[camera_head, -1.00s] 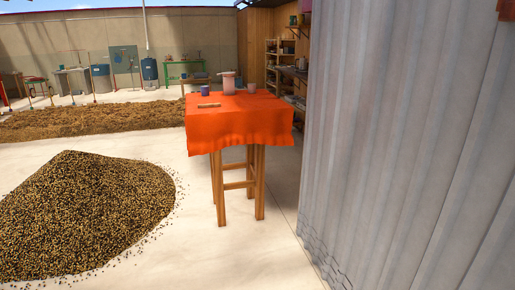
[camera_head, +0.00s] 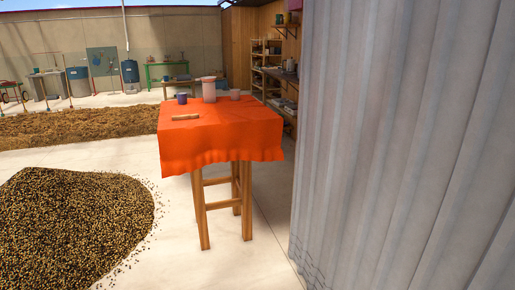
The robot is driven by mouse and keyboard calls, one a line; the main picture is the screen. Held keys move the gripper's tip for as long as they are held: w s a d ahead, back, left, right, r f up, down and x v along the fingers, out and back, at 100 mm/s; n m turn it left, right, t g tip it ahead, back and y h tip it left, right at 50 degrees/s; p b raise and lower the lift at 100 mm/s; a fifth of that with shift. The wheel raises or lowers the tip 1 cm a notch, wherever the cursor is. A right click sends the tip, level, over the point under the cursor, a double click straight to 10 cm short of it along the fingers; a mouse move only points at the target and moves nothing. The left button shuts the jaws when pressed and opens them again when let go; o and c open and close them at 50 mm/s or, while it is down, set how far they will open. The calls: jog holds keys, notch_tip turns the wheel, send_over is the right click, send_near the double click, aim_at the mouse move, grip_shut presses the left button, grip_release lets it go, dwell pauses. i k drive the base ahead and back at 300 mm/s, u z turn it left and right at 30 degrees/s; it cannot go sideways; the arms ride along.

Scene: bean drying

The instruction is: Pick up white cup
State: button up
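A small pale cup (camera_head: 235,95), whitish-pink in this light, stands upright on a tall wooden table with an orange cloth (camera_head: 222,139). It is at the back right of the tabletop, just right of a taller pale pitcher-like vessel (camera_head: 209,92). A blue-purple cup (camera_head: 182,98) stands to the left of that vessel. A small tan bar-shaped object (camera_head: 185,117) lies near the front left of the cloth. My gripper is not in view.
A large heap of beans (camera_head: 72,230) lies on the floor at left. Shelves (camera_head: 267,60) stand behind the table. Pale floor (camera_head: 175,225) is clear in front of the table's left side.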

aim_at(234, 92)
jog(key=u, duration=0.1)
jog(key=i, duration=1.6)
jog(key=u, duration=0.3)
jog(key=i, duration=0.75)
jog(key=u, duration=0.65)
jog(key=i, duration=1.3)
jog(key=u, duration=0.3)
